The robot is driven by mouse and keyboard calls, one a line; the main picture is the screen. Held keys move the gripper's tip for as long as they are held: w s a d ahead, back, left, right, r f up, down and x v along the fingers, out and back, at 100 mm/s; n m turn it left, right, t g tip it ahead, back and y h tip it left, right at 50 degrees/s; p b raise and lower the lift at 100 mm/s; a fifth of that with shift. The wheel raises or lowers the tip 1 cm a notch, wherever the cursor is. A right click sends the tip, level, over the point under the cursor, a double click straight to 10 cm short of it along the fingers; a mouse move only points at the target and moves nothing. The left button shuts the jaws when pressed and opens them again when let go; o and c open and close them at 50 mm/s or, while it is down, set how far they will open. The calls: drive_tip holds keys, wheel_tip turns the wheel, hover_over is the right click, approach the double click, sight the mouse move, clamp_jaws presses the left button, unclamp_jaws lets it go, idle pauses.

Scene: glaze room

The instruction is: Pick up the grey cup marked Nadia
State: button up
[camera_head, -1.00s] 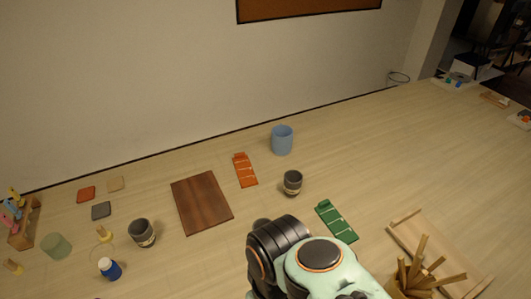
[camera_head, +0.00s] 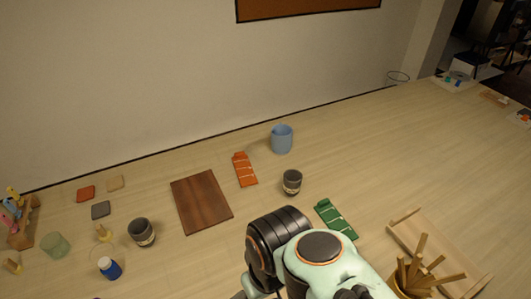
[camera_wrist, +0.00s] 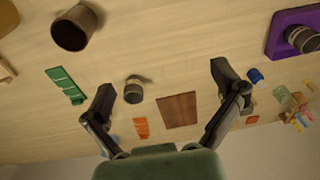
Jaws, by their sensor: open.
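A grey cup with a pale band (camera_head: 292,182) stands upright between the orange and green strips; it also shows in the wrist view (camera_wrist: 133,92). A second grey banded cup (camera_head: 141,232) stands left of the brown board. A third grey banded cup (camera_wrist: 301,39) stands on a purple tray (camera_wrist: 279,20) in the wrist view. No name is readable on any of them. My gripper (camera_wrist: 162,78) is open and empty, its fingers apart above the table. The first cup appears between them, nearer the left finger, with no contact visible. In the head view my arm hides the gripper.
A dark brown vessel (camera_wrist: 75,28) stands at upper left in the wrist view. A blue cup (camera_head: 282,140), brown board (camera_head: 201,201), orange strip (camera_head: 245,170) and green strip (camera_head: 335,219) surround the first cup. A blue bottle (camera_head: 110,268) stands at left.

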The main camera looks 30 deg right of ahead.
drive_tip(key=w+d+r+m+t+h, duration=0.15)
drive_tip(key=w+r, duration=0.25)
drive_tip(key=w, duration=0.4)
drive_tip(key=w+d+r+m+t, duration=0.1)
drive_tip(key=w+d+r+t, duration=0.2)
drive_tip(key=w, duration=0.5)
drive_tip(key=w+d+r+m+h, duration=0.1)
drive_tip(key=w+d+m+h, duration=0.15)
drive_tip(key=w, duration=0.65)
drive_tip(key=m, duration=0.3)
hover_over(293, 176)
drive_tip(key=w+a, duration=0.1)
drive_tip(key=a, duration=0.4)
wheel_tip(293, 176, down, 14)
drive_tip(key=d+f, duration=0.1)
drive_tip(key=f, duration=0.2)
drive_tip(key=s+d+f+g, duration=0.1)
drive_tip(key=f, duration=0.2)
drive_tip(key=s+d+f+g, duration=0.1)
drive_tip(key=f, duration=0.2)
drive_tip(key=shift+s+d+f+m+g, duration=0.25)
drive_tip(key=shift+d+f+m, duration=0.05)
drive_tip(key=shift+d+m, duration=0.1)
drive_tip(key=x, duration=0.5)
drive_tip(key=shift+w+f, duration=0.15)
drive_tip(key=shift+f, duration=0.2)
drive_tip(key=c, duration=1.3)
